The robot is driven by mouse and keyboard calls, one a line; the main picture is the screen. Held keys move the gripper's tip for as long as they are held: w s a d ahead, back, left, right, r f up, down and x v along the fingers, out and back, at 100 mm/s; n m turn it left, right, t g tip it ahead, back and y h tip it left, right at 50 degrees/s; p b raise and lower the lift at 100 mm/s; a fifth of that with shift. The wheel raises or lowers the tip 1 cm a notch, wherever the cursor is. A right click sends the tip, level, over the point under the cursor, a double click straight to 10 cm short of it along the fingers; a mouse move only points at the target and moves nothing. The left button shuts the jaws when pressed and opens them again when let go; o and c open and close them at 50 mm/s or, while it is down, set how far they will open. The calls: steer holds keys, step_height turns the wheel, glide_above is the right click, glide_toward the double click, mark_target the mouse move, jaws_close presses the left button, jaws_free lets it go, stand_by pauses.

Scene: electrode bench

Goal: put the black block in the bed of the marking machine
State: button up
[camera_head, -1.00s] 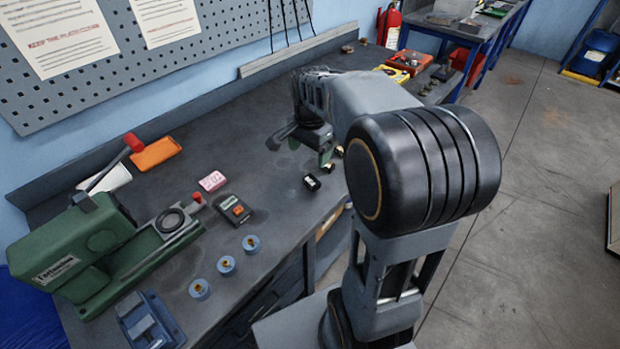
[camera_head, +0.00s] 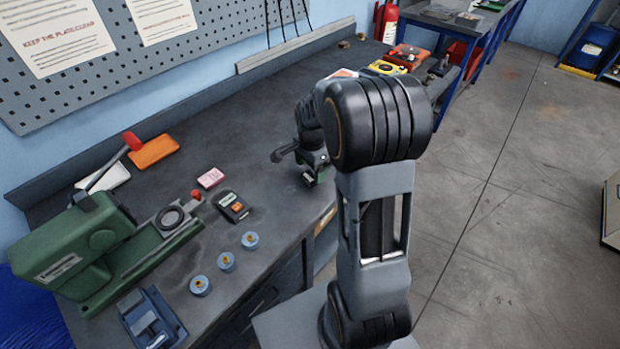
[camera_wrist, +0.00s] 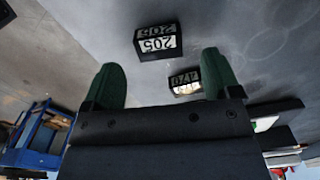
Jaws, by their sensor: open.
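A black block with a white label reading 205 (camera_wrist: 157,42) lies on the bench just beyond my fingertips in the wrist view.
A dark handheld device (camera_head: 231,206), a pink block (camera_head: 210,177) and several blue round pieces (camera_head: 226,261) lie between machine and gripper. A blue fixture (camera_head: 150,320) stands at the front left.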

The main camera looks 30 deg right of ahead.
mark_target(311, 175)
steer(key=shift+f, duration=1.85)
steer(key=c, duration=1.3)
steer(key=shift+o, duration=0.2)
steer(key=shift+r, duration=0.1)
